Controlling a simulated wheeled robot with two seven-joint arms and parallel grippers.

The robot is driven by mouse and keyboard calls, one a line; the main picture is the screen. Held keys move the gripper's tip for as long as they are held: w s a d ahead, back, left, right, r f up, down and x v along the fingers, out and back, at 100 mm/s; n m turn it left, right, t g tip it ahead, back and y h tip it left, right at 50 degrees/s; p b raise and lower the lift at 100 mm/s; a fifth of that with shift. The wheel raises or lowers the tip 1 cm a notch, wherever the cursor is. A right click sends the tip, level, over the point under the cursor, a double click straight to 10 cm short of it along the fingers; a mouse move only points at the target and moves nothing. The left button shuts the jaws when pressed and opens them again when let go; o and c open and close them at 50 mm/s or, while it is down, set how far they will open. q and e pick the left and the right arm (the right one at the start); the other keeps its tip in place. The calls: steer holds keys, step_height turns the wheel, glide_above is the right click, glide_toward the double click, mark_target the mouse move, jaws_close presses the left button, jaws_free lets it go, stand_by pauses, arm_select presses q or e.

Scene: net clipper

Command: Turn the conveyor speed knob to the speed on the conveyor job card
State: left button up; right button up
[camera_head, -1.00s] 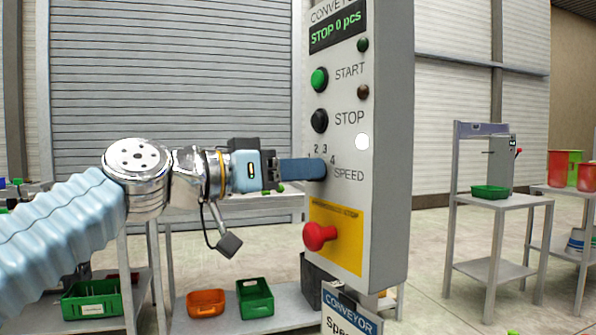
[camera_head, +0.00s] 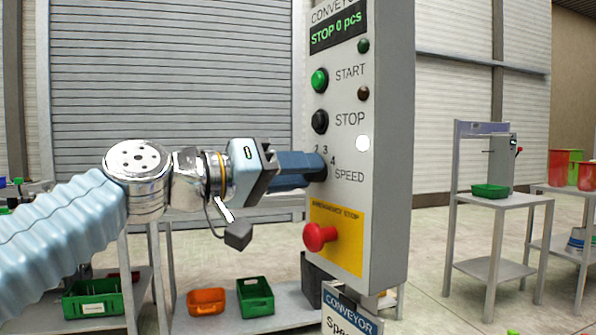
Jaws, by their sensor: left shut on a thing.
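The grey conveyor control panel (camera_head: 345,215) stands upright at the centre. The speed knob (camera_head: 321,168) sits beside the "SPEED" label, with the numbers 2, 3 and 4 showing around it. My left gripper (camera_head: 312,168) is shut on the knob; its fingers hide most of it, so I cannot read its pointer. The display (camera_head: 338,32) reads "STOP 0 pcs". The conveyor job card (camera_head: 350,312) is below the panel, cut off by the bottom edge; only "CONVEYOR" and "Spe" show, and its number is out of view. My right gripper is not in view.
The red emergency stop (camera_head: 320,236) sticks out below the knob. The green start button (camera_head: 320,80) and black stop button (camera_head: 320,121) are above it. Green (camera_head: 255,297) and orange (camera_head: 206,301) bins stand on a low shelf. A grey stand (camera_head: 495,205) is at right.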

arm_select(q)
steer(key=o, duration=1)
steer(key=shift+o, duration=0.2)
steer(key=b+v, duration=0.4)
steer(key=v, duration=1)
